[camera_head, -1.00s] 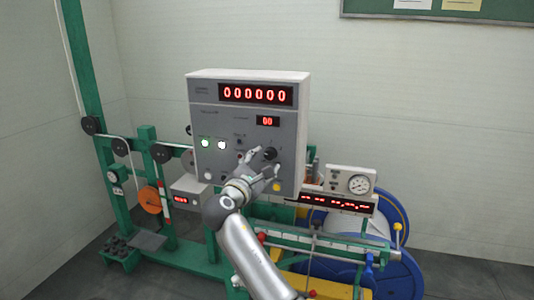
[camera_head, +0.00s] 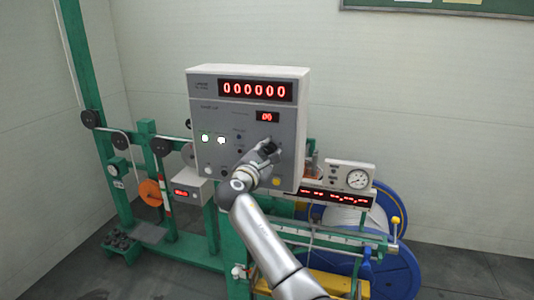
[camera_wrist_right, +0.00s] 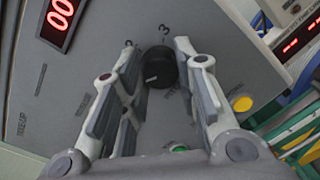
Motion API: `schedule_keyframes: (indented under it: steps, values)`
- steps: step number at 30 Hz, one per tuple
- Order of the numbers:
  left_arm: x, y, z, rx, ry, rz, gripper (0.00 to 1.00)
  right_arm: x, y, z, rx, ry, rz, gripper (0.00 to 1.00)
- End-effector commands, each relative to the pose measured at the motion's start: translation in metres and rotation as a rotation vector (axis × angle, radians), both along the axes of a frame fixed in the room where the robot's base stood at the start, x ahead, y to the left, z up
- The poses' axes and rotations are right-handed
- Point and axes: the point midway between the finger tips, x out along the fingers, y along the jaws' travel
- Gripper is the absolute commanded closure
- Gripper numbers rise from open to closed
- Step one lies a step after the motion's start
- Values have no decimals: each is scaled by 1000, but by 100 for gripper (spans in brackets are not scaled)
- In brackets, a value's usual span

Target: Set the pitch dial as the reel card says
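The pitch dial is a black round knob (camera_wrist_right: 161,70) on the grey control cabinet (camera_wrist_right: 190,20), with a 3 and what looks like a 2 printed beside it in the right wrist view. A pale mark shows on the knob; its exact setting is hard to tell. My right gripper (camera_wrist_right: 156,54) is open, its fingers on either side of the knob; I cannot tell whether they touch it. In the head view, my right gripper (camera_head: 268,151) is at the cabinet front and largely hides the knob. My left gripper is out of view. I cannot make out a reel card.
The cabinet carries a red display (camera_head: 256,91) reading 000000 and a smaller one (camera_head: 267,117). Lit buttons (camera_head: 213,139) and a yellow button (camera_wrist_right: 242,103) are near the dial. A round gauge (camera_head: 358,179) and blue reels (camera_head: 395,270) stand to the right.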

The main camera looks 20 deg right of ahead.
Motion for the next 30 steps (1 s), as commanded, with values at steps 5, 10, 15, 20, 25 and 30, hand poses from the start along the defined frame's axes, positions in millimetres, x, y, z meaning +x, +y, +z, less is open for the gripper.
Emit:
schedule_keyframes:
  steps: [5,10,15,20,25,30]
  values:
    - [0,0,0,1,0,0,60,0,0,-1,1,1,-2,95]
    - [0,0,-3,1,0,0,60,0,0,-2,13,-6,-2,95]
    - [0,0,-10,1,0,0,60,0,0,-3,62,-40,-2,96]
    - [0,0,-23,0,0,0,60,0,0,-4,149,-100,-1,96]
    - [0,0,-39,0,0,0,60,-1,0,-5,273,-184,0,96]
    - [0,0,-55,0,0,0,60,-1,0,-5,408,-275,-1,96]
